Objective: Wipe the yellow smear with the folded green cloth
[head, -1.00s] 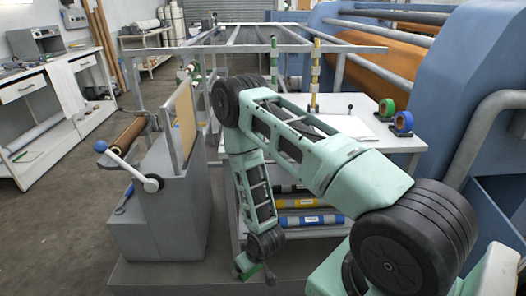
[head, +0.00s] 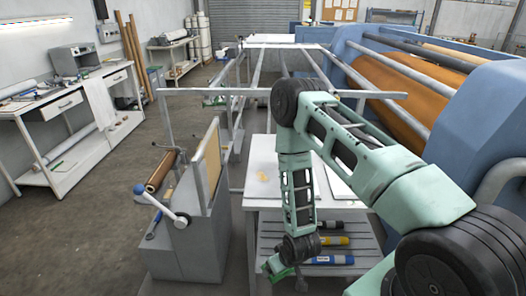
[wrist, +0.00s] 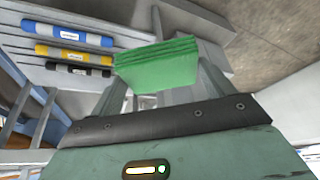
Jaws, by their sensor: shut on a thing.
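The folded green cloth (wrist: 157,64) is held between the fingers of my gripper (wrist: 168,84) in the wrist view, with its layered folds showing. In the head view my gripper (head: 283,269) hangs low in front of the table, below its top, with a bit of the green cloth (head: 272,264) showing at its tip. The yellow smear (head: 262,176) is a small faint mark on the left part of the white table top (head: 257,195). The cloth is apart from the smear. The smear does not show in the wrist view.
Rolls with blue, yellow and black wrapping (head: 334,241) lie on the slatted shelf under the table. A grey stand (head: 187,238) with a lever is left of the table. A metal frame rail (head: 225,92) crosses above the table top. The blue press (head: 458,125) stands at right.

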